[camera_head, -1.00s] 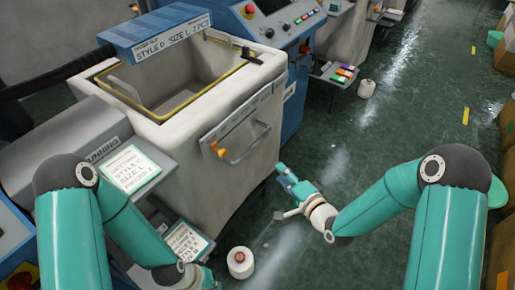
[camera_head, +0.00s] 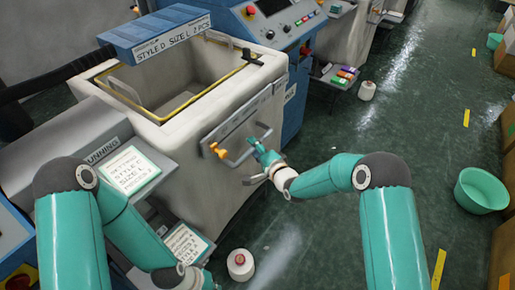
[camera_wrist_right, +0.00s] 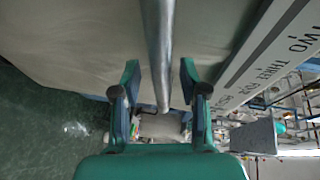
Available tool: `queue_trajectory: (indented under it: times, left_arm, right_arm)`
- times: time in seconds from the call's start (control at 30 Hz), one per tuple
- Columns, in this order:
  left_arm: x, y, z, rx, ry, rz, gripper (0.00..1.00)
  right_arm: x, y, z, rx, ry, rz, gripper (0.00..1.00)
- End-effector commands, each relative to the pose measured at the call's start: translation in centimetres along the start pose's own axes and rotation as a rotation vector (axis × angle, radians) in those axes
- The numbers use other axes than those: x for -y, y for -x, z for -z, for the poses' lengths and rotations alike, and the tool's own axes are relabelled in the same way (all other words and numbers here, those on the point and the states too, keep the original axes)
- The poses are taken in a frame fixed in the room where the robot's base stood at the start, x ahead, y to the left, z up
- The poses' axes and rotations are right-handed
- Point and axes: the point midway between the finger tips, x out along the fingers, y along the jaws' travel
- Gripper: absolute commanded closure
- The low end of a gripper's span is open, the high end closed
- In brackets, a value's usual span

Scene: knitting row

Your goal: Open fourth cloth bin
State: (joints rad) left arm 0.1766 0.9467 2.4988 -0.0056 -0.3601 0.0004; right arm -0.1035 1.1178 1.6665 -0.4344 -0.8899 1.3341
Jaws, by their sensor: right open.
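The pale cloth bin (camera_head: 178,135) stands at the machine on the left, its open top edged in yellow. My right gripper (camera_head: 258,164) is at the handle, in front of the bin. In the right wrist view the handle bar (camera_wrist_right: 158,45) runs between the spread fingers of the right gripper (camera_wrist_right: 159,78), with gaps on both sides. My left arm reaches down to the bottom edge, where its gripper is mostly out of view.
A white cone (camera_head: 240,263) stands on the floor below the bin, and another cone (camera_head: 367,90) farther back. A label card (camera_head: 132,169) lies left of the bin. A green tub (camera_head: 481,190) is at the right. The floor between is clear.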

Motion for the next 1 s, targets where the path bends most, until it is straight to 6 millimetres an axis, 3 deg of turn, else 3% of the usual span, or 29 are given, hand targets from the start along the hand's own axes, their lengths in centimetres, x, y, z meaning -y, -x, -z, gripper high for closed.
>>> queue_trajectory:
  times: [0.37, 0.63, 0.9, 0.93, 1.0]
  left_arm:
    - [0.0, -0.1, 0.0, 0.000, 0.000, 0.000, 1.00]
    - [0.0, -0.1, 0.0, 0.000, 0.000, 0.000, 1.00]
    - [0.0, -0.1, 0.0, 0.000, 0.000, 0.000, 1.00]
    - [0.1, -0.1, 0.0, -0.001, 0.002, 0.000, 1.00]
    - [0.0, -0.1, 0.0, 0.000, 0.000, 0.000, 1.00]
  right_arm:
    - [0.0, -0.5, 0.0, -0.001, -0.001, -0.001, 0.57]
    - [0.0, -0.4, 0.1, -0.001, -0.001, -0.001, 1.00]
    - [-0.2, -0.4, 0.1, -0.002, -0.002, -0.003, 1.00]
    - [-0.4, 0.2, 1.2, -0.005, -0.003, -0.004, 1.00]
    - [-0.3, -0.1, 0.6, -0.004, -0.003, -0.004, 1.00]
